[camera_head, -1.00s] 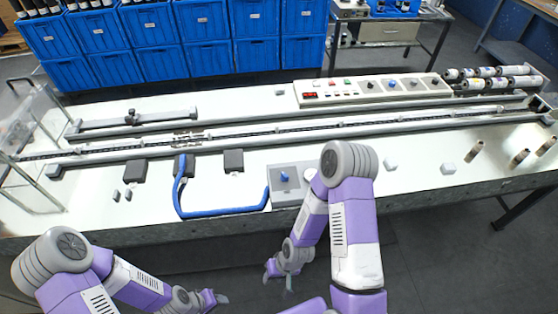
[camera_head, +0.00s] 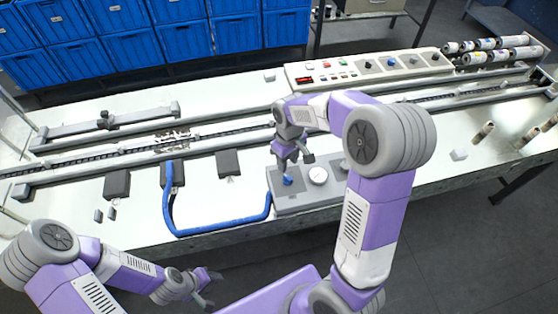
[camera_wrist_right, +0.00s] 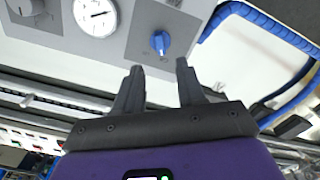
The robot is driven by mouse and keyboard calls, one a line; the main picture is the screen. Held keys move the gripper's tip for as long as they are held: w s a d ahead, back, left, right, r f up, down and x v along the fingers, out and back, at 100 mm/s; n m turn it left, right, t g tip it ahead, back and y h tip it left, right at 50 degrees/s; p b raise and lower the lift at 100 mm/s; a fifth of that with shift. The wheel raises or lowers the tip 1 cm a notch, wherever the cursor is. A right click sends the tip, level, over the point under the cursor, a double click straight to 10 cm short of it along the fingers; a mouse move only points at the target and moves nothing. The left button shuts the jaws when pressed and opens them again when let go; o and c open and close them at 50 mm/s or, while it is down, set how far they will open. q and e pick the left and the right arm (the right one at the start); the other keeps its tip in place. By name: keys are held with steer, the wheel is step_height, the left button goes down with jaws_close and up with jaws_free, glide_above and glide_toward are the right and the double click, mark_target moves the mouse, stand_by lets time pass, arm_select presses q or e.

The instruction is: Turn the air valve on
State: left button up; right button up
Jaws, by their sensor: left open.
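The air valve is a blue knob (camera_head: 287,180) on a grey panel (camera_head: 318,203) at the table's front edge. The knob also shows in the right wrist view (camera_wrist_right: 160,42), with a white round gauge (camera_wrist_right: 96,15) beside it. My right gripper (camera_head: 294,160) is just above the knob in the head view. In the right wrist view its two dark fingers (camera_wrist_right: 160,68) are apart with nothing between them, and the knob lies just beyond the tips. My left gripper (camera_head: 208,290) is open and empty, low in front of the table.
A blue hose (camera_head: 215,229) loops from a black block to the grey panel's left side. A control panel with buttons (camera_head: 370,68) stands farther back. Rails run along the table (camera_head: 70,212). Blue bins (camera_head: 120,45) stand behind.

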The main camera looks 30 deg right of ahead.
mark_target(288, 177)
steer(key=f, duration=0.2)
steer(key=f+b, duration=0.1)
steer(key=f, duration=0.4)
steer(key=shift+s+f+b, duration=0.1)
steer(key=shift+s+b, duration=0.2)
steer(key=shift+b, duration=0.05)
steer(key=shift+c, duration=0.3)
jaws_close()
